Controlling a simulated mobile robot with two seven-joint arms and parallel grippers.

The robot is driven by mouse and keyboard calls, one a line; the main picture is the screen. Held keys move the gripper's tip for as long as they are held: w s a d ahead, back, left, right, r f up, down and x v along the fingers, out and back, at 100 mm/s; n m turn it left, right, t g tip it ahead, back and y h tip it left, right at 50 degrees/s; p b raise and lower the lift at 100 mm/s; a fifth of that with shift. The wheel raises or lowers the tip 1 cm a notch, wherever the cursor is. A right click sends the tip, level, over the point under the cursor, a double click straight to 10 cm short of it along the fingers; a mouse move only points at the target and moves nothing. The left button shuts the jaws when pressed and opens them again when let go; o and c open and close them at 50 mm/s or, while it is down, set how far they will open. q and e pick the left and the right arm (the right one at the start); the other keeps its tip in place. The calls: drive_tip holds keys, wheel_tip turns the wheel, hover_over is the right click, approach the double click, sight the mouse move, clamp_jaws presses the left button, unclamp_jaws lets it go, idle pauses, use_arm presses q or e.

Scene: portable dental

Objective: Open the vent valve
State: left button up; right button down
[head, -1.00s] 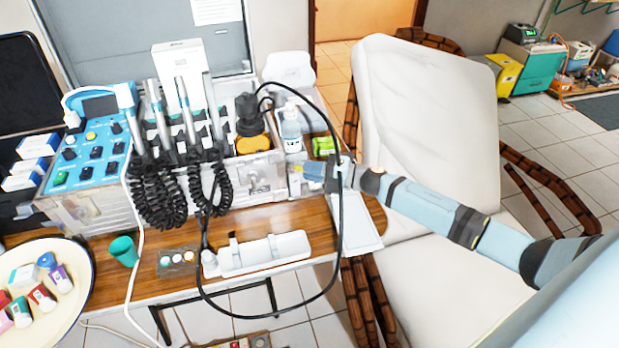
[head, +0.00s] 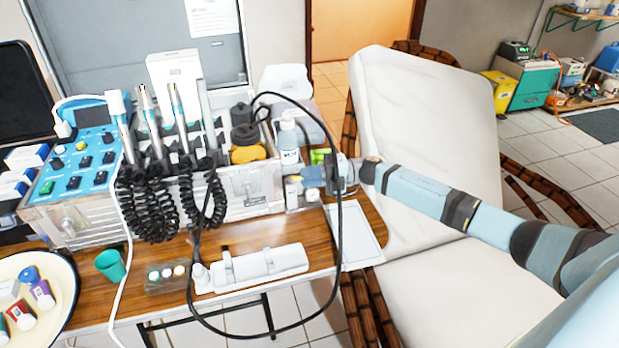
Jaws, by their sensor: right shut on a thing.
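The dental unit (head: 250,190) is a metal-cased box with a blue control panel (head: 78,160) on a wooden table. My right gripper (head: 314,177) is at the right end of this unit, just below and right of a clear bottle (head: 288,141). It is shut on a small part there, apparently the vent valve, which the bluish fingers mostly hide. How far the valve is turned cannot be seen. A small pale cylinder (head: 293,188) stands just left of the fingers. My left gripper is not in view.
A black hose (head: 340,225) loops down close to my right gripper. A white tray (head: 355,235) lies below it, and a white holder (head: 262,268) is at the table's front. A green cup (head: 111,265) stands left. A cream dental chair (head: 425,140) is behind my right arm.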

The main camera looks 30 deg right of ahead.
drive_tip(key=c, duration=1.2)
unclamp_jaws()
drive_tip(key=shift+d, duration=0.1)
drive_tip(key=v, duration=1.3)
drive_tip(key=shift+s+d, duration=0.1)
drive_tip(key=shift+d, duration=0.2)
